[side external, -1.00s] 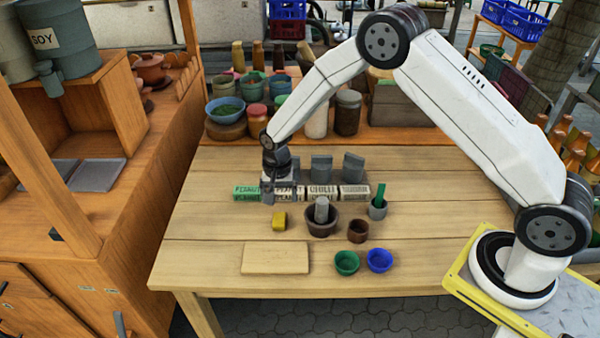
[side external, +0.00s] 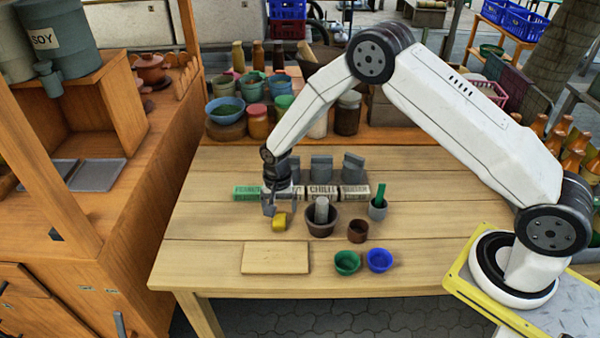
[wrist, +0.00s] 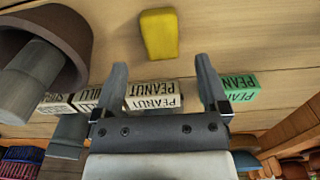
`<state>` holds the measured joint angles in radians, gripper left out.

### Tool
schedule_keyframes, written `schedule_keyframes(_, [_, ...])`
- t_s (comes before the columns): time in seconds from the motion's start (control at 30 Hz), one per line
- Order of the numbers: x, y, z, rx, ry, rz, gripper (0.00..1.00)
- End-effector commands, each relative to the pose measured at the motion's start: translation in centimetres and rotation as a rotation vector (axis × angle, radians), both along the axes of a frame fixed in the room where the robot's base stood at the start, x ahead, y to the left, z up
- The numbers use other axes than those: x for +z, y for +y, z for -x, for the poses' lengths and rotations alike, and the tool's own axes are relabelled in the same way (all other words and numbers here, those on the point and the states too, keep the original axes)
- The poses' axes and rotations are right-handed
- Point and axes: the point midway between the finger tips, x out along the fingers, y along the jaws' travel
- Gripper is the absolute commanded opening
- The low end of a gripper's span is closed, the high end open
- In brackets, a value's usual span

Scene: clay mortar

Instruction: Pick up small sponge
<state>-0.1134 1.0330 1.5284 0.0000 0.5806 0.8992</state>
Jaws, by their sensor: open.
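The small yellow sponge (side external: 280,220) lies on the wooden table, just left of the dark mortar. In the wrist view the sponge (wrist: 159,35) sits beyond the fingertips, roughly centred between them in line. My gripper (side external: 274,208) is just above and beside the sponge at its left and back. In the wrist view my gripper (wrist: 160,72) has its two grey fingers spread wide, with nothing between them at the tips.
The mortar (side external: 323,228) with its pestle (side external: 321,208) stands close right of the sponge. Labelled boxes (side external: 322,191) line up behind. A wooden board (side external: 275,258) lies in front. A brown cup (side external: 358,231), green bowl (side external: 347,262) and blue bowl (side external: 380,260) stand to the right.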

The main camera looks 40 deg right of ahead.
Motion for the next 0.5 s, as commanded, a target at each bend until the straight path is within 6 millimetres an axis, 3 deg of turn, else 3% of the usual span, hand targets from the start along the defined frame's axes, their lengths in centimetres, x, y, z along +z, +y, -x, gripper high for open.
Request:
schedule_keyframes(0.3, [-3.3, 0.2, 0.0, 0.000, -0.001, -0.001, 0.94])
schedule_keyframes(0.5, [-4.1, 0.2, -0.1, 0.000, -0.004, -0.001, 0.94])
